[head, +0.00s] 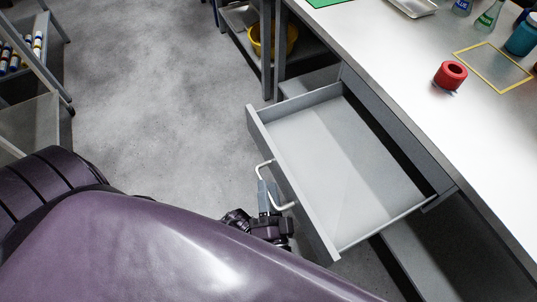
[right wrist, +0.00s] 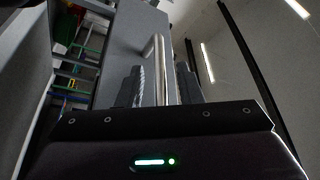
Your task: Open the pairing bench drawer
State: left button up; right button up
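The bench drawer (head: 335,160) is pulled far out from under the bench top in the head view, and its inside is empty. Its pale bar handle (head: 263,172) is on the front panel (head: 290,185). My right gripper (head: 266,190) is at this handle, its fingers around the bar. My left gripper is not in view.
The bench top (head: 400,70) carries a red ring-shaped object (head: 450,75), a yellow outlined rectangle (head: 493,67), a metal tray (head: 413,5) and several bottles. A yellow basin (head: 272,38) sits on a low shelf. A rack (head: 30,60) stands at left. The floor (head: 160,80) between is clear.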

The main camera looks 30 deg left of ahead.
jog(key=v, duration=0.8)
jog(key=shift+w, duration=0.1)
